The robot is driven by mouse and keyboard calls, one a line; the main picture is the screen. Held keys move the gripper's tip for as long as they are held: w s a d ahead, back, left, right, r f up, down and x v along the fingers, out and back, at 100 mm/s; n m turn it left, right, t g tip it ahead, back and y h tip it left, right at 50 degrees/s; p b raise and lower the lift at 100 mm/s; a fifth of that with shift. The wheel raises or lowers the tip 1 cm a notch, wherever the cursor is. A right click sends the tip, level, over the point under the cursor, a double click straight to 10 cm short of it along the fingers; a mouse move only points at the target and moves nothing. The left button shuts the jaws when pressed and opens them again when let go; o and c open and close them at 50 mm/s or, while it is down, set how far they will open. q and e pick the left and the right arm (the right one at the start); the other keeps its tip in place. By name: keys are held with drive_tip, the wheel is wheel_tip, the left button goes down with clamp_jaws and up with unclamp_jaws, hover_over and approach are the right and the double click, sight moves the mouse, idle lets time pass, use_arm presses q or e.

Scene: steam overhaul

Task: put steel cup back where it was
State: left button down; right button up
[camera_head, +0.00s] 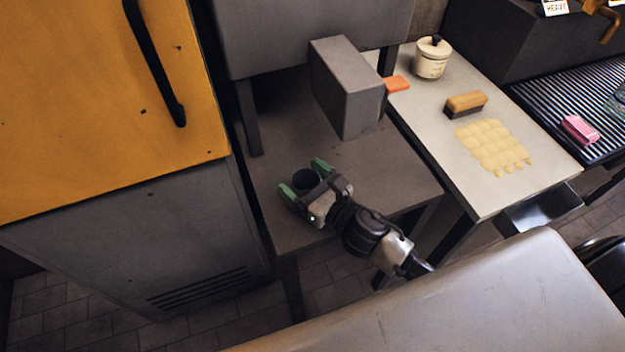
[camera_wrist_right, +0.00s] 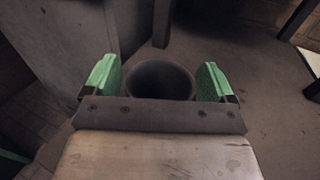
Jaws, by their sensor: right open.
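The steel cup (camera_head: 304,179) is a dark, round, open-topped cup standing upright on the grey table (camera_head: 400,180), near its left side. My right gripper (camera_head: 304,178) is low over the table with its green fingers open, one on each side of the cup. In the right wrist view the cup (camera_wrist_right: 160,80) sits between the green fingertips (camera_wrist_right: 160,82), with a visible gap on both sides. The cup's lower front is hidden behind the gripper body. My left gripper is in neither view.
A grey box (camera_head: 347,88) stands behind the cup on the same table. A yellow cabinet (camera_head: 90,110) stands close on the left. A pale table (camera_head: 430,130) on the right holds a lidded jar (camera_head: 431,60), a brush (camera_head: 466,104) and dough squares (camera_head: 493,145). Table surface right of the cup is clear.

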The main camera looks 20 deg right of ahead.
drive_tip(key=shift+s+d, duration=0.1)
drive_tip(key=shift+s, duration=0.1)
drive_tip(key=b+v, duration=0.2)
drive_tip(key=v, duration=0.8)
drive_tip(key=shift+b+v, duration=0.4)
drive_tip(key=shift+v, duration=0.35)
drive_tip(key=shift+r, duration=0.1)
